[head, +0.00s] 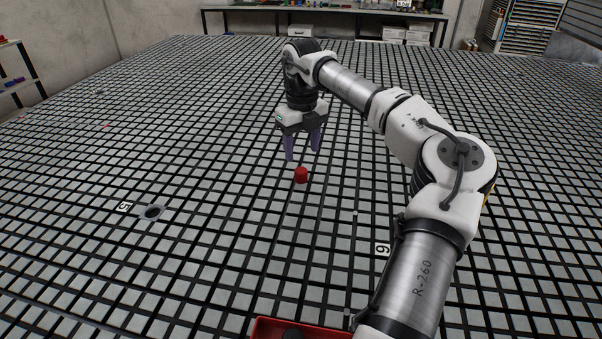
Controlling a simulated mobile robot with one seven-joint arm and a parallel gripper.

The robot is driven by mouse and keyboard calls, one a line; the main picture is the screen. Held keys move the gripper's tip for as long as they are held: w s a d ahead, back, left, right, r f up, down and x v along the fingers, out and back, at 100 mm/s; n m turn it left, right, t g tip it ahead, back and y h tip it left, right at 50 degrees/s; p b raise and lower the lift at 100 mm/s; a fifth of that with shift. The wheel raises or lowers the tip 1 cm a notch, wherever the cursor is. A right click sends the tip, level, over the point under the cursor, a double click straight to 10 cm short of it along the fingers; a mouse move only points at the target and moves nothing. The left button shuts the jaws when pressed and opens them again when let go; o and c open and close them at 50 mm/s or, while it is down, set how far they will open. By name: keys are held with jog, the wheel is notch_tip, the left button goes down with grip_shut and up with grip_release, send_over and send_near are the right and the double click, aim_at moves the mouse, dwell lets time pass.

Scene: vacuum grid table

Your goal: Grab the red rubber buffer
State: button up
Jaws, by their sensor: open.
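The red rubber buffer (301,175) is a small red cylinder standing on the grid table (215,215), near the middle of the head view. My gripper (302,156) points down with its two purple fingers apart. The fingertips show just above the buffer in the picture, and nothing is between them. The fingers do not touch the buffer. I cannot tell exactly how high the tips are above the table.
A red tray (262,329) is partly cut off at the bottom edge. A round hole (152,212) is in the table at left. Number plates (382,249) lie on the grid. A workbench (330,12) stands at the back. The surface around the buffer is clear.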

aim_at(301, 169)
jog(key=shift+a+f+p, duration=0.15)
jog(key=shift+f+p, duration=0.65)
jog(key=shift+f, duration=2.7)
jog(key=c, duration=1.1)
jog(key=shift+r, duration=0.1)
